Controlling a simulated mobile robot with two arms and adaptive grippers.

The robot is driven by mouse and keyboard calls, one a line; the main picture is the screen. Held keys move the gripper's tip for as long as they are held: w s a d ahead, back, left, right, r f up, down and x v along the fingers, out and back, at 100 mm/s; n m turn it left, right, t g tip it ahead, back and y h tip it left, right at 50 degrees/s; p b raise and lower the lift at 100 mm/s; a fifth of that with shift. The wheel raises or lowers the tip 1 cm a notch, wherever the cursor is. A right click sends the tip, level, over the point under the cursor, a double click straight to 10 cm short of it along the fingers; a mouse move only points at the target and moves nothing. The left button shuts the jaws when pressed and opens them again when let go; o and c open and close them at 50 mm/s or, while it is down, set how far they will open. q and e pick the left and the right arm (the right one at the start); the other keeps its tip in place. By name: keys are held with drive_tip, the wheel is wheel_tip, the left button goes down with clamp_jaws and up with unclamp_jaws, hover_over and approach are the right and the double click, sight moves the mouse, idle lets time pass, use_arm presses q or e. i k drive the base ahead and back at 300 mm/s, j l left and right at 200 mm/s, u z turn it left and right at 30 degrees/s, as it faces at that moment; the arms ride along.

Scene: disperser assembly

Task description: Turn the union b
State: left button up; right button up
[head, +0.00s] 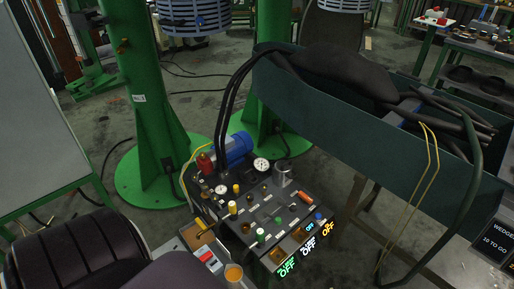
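A black-topped hydraulic unit (262,222) stands low in the middle of the head view. It carries gauges, coloured knobs and fittings, including a white-faced gauge (261,164), a smaller gauge (221,189), a red fitting (204,161), a yellow knob (232,207), an orange handle (305,198) and a grey bracket-like part (283,176). A blue motor (236,148) sits at its back. I cannot tell which fitting, if any, is union b. Neither of my grippers shows.
Glowing OFF labels (308,243) line the unit's front. Black hoses (228,105) rise to a long green trough (335,115) at right. Green columns (157,125) stand behind. A red-and-white box (208,260) and orange-topped cup (234,273) are at front left.

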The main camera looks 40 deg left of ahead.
sight(204, 187)
drive_tip(key=u, duration=1.3)
